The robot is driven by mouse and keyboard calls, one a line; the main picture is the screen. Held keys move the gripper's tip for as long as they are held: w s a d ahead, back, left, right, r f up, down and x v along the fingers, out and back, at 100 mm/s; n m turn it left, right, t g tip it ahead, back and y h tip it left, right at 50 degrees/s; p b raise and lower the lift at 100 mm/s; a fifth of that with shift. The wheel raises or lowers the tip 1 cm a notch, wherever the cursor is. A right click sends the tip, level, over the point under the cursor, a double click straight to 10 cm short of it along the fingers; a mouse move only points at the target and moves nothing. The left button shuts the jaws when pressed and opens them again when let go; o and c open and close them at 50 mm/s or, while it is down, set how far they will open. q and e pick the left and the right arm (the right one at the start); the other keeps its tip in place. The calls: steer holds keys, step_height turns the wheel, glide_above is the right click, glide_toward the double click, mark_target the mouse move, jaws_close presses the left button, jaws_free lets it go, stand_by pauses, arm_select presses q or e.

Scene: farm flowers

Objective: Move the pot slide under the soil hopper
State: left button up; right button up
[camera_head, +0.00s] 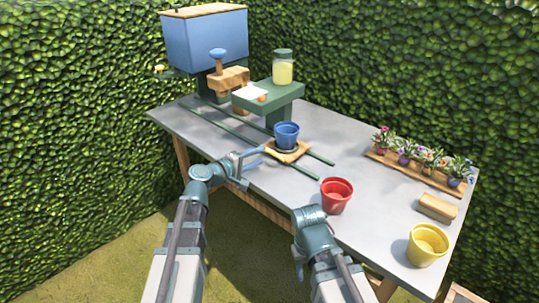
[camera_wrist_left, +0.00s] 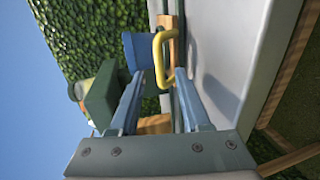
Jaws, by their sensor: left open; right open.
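The pot slide (camera_head: 300,153) is a small wooden plate on two green rails (camera_head: 234,127), with a blue pot (camera_head: 286,134) upright on it. The soil hopper (camera_head: 205,42) is a large blue box at the far left end of the rails. In the left wrist view, a yellow handle (camera_wrist_left: 162,75) stands out from the slide's wooden edge (camera_wrist_left: 174,45), close to the fingertips. My left gripper (camera_head: 252,164) is open at the slide's near left side. My right gripper (camera_head: 299,262) is open and empty off the table's near edge; its fingers are barely visible.
A green stand (camera_head: 270,100) with a jar (camera_head: 283,68) is beside the rails. A red pot (camera_head: 336,195), yellow pot (camera_head: 427,245), wooden block (camera_head: 437,207) and flower tray (camera_head: 378,153) are to the right. The rails between slide and hopper look clear.

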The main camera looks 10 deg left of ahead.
mark_target(268, 152)
arm_select(q)
steer(key=b+x, duration=0.1)
steer(key=x, duration=0.5)
steer(key=shift+w, duration=0.1)
jaws_close()
stand_by(1.3)
